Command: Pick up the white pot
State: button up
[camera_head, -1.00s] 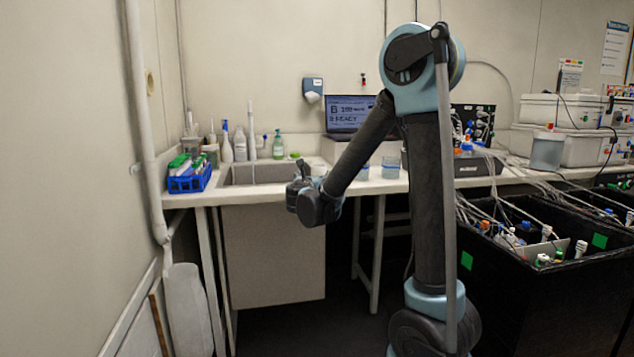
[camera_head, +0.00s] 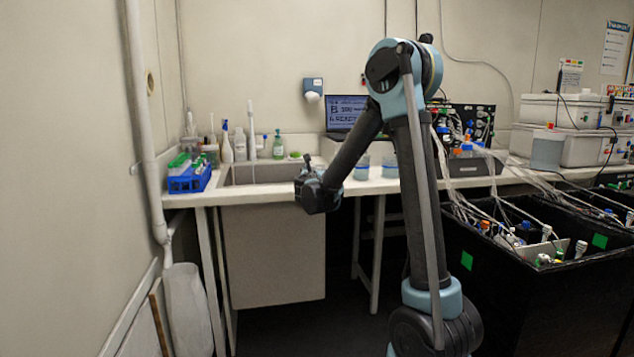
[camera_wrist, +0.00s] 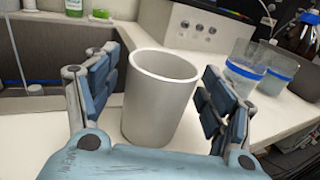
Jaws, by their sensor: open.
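The white pot (camera_wrist: 158,105) stands upright on the white counter in the wrist view, a plain, slightly tapered cup with an open top. My gripper (camera_wrist: 160,95) is open, with one blue finger pad on each side of the pot. In the head view my gripper (camera_head: 312,185) is at the counter's front edge, right of the sink. The pot cannot be made out there, behind my arm.
A sink (camera_head: 265,173) lies to the left. Two clear beakers with blue bands (camera_wrist: 262,68) and a brown bottle (camera_wrist: 300,42) stand right of the pot. A white box (camera_wrist: 185,22) is behind it. A blue tube rack (camera_head: 188,180) sits at the far left.

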jog(key=c, duration=1)
